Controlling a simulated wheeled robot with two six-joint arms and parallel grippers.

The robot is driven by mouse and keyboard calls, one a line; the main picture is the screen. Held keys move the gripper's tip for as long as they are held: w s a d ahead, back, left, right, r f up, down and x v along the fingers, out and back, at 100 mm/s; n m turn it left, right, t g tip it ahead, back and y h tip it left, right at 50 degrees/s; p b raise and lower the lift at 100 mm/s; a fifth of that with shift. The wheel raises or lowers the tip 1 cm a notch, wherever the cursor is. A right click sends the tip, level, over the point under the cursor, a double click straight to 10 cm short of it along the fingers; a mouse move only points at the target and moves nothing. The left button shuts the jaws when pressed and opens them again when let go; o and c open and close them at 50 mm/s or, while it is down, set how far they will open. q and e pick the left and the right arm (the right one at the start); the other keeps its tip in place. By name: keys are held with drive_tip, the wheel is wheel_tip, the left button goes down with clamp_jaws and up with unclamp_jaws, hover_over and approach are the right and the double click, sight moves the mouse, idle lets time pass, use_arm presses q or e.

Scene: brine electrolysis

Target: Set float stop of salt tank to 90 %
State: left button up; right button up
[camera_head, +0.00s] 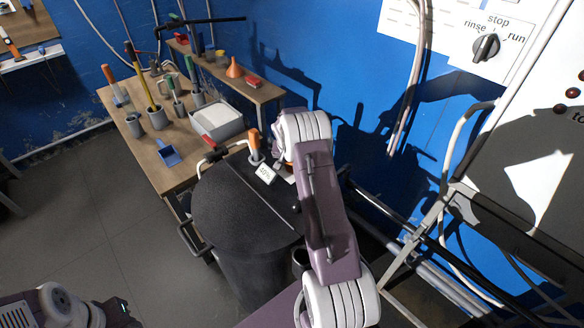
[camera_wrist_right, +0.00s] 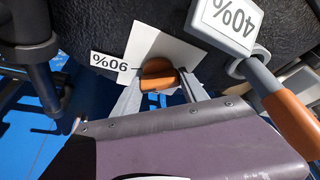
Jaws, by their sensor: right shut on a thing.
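The salt tank (camera_head: 235,215) is a black round tank with a flat dark lid in the middle of the head view. A 40% label (camera_head: 265,173) and an upright orange handle (camera_head: 254,140) show at its back edge. In the right wrist view the 40% label (camera_wrist_right: 228,20) and orange handle (camera_wrist_right: 298,122) are at the right. There my right gripper (camera_wrist_right: 158,88) is shut on an orange-brown knob (camera_wrist_right: 157,68) in front of a white plate (camera_wrist_right: 175,45). A 90% label (camera_wrist_right: 110,65), upside down, is beside the knob.
A wooden bench (camera_head: 130,100) with tools in holders and a white tray (camera_head: 218,122) stands behind left. Pipes run beside the tank. The floor at left is clear.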

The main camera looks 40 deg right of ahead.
drive_tip(key=shift+f+m+g+h+b, duration=0.3)
drive_tip(key=shift+m+b, duration=0.7)
drive_tip(key=shift+b, duration=0.25)
use_arm(q)
drive_tip(key=shift+f+b, duration=0.7)
drive_tip(key=shift+f, duration=1.8)
use_arm(e)
drive_tip(key=shift+a+r+m+g, duration=0.1)
drive_tip(key=shift+r+m+g, duration=0.15)
drive_tip(key=shift+m, duration=0.55)
drive_tip(key=o, duration=1.4)
drive_tip(key=shift+r, duration=0.1)
use_arm(q)
drive_tip(key=shift+f+b, duration=0.65)
use_arm(e)
drive_tip(key=v, duration=0.9)
drive_tip(key=shift+a, duration=0.1)
